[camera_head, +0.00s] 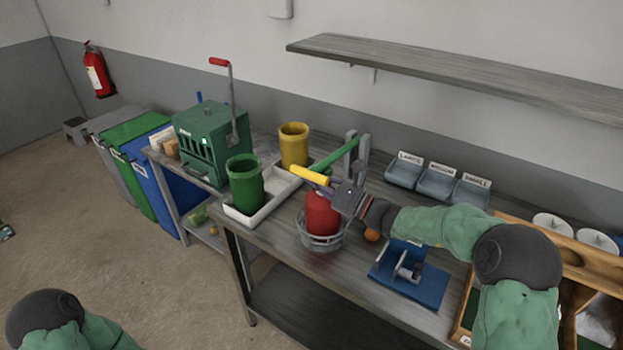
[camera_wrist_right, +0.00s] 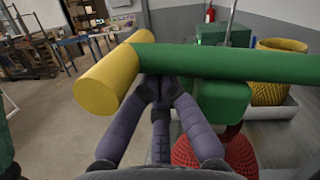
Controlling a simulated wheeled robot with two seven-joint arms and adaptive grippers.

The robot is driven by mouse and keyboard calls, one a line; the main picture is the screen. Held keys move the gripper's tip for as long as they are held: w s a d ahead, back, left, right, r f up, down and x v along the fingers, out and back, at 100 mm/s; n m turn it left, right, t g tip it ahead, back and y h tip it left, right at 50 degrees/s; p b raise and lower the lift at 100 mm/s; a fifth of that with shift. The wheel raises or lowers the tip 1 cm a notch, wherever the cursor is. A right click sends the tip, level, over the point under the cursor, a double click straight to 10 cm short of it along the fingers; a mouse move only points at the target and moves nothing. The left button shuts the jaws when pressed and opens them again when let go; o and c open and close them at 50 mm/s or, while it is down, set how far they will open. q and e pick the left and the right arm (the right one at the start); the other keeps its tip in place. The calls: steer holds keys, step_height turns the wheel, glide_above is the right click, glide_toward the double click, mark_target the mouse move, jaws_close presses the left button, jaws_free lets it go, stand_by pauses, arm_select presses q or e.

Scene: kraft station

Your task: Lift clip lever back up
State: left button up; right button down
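The clip lever is a green bar (camera_head: 343,152) with a yellow cross handle (camera_head: 310,175), fixed to a grey stand (camera_head: 362,155) on the bench. It slopes a little down toward the handle. In the right wrist view the green bar (camera_wrist_right: 235,63) crosses the picture, with the yellow handle (camera_wrist_right: 108,78) at left. My right gripper (camera_head: 338,190) is close below the bar near the handle. Its fingers (camera_wrist_right: 160,88) converge behind the bar and look shut, with the tips partly hidden. Contact with the lever cannot be told. My left gripper is out of view.
A red item (camera_head: 322,215) stands in a wire basket (camera_head: 318,238) below the lever. A blue device (camera_head: 425,285), a green cylinder (camera_head: 245,185) and a yellow cylinder (camera_head: 294,145) are on the bench. Grey labelled bins (camera_head: 437,183) stand behind my right arm. A shelf (camera_head: 450,72) hangs above.

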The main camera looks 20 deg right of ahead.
steer(key=r+m+p, duration=0.1)
steer(key=r+p, duration=0.1)
steer(key=r+m+p, duration=0.1)
steer(key=r+p, duration=0.1)
steer(key=r, duration=0.1)
steer(key=d+r+m+t+h+p, duration=0.1)
steer(key=r+m+p, duration=0.1)
steer(key=r+p, duration=0.1)
steer(key=shift+w, duration=0.4)
steer(key=w+d+r+m+t+h+p, duration=0.1)
steer(key=w+d+r+m+h+p, duration=0.1)
steer(key=w+d+r+m+p, duration=0.3)
steer(key=w+d+r+m+h+p, duration=0.2)
steer(key=w+d+r+m+p, duration=0.3)
steer(key=r+p, duration=0.5)
steer(key=d+m+p, duration=0.2)
steer(key=d+p, duration=0.1)
steer(key=p, duration=0.1)
steer(key=shift+w+d+m+t, duration=0.3)
steer(key=shift+d+m+t, duration=0.1)
